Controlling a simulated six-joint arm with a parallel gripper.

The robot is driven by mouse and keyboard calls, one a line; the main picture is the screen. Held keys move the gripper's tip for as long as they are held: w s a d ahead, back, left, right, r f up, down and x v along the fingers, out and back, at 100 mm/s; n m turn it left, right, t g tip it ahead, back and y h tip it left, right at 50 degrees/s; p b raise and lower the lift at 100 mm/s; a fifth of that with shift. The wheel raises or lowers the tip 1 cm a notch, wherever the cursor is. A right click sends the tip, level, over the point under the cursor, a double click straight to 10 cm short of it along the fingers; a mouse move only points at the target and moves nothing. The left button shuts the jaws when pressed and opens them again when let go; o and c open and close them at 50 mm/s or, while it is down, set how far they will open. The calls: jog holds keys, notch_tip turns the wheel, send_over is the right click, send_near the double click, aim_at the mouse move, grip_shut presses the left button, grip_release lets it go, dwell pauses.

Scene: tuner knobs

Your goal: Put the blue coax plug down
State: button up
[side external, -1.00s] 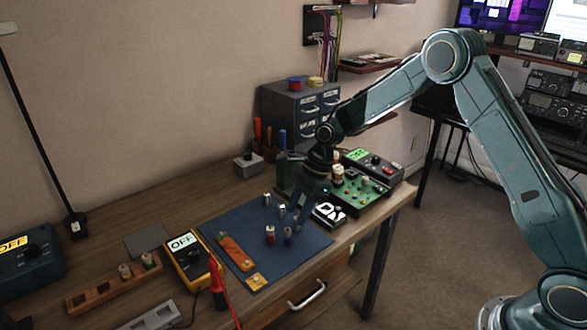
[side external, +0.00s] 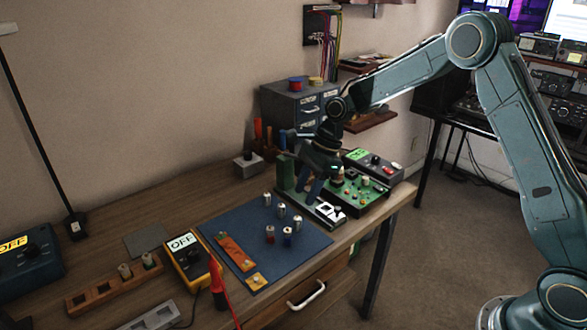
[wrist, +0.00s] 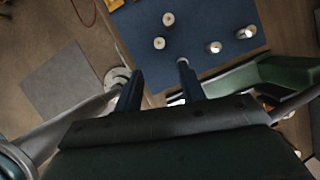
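The blue coax plug (side external: 288,232) stands upright on the blue mat (side external: 222,224), beside the red-banded plug (side external: 270,234). Silver plugs (side external: 267,198), (side external: 280,209), (side external: 297,222) stand behind them. My gripper (side external: 308,190) is above and beyond the mat's far right edge, apart from the blue plug. In the wrist view my gripper's fingers (wrist: 160,70) are spread with nothing held between them.
A green board with knobs (side external: 358,192) and a black-and-white display (side external: 329,210) lie close to my gripper. An orange strip (side external: 235,252) lies on the mat. A yellow meter (side external: 186,262) and wooden rack (side external: 105,287) stand left. The mat's right front is clear.

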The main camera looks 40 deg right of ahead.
jog(key=shift+r, duration=0.1)
jog(key=s+d+r+n+t+h, duration=0.1)
jog(key=s+r+n+t+h, duration=0.1)
jog(key=s+r+n, duration=1.15)
jog(key=s+d+r+n+t+h, duration=0.1)
jog(key=s+r+n, duration=0.1)
jog(key=s, duration=0.8)
jog(key=s+d+r+n+t+h, duration=0.1)
jog(key=s+n, duration=0.4)
jog(key=s, duration=0.5)
jog(key=shift+d+r+t, duration=0.3)
jog(key=shift+d+r, duration=0.1)
jog(key=shift+r, duration=0.15)
jog(key=shift+w+n, duration=0.1)
jog(key=shift+n, duration=0.15)
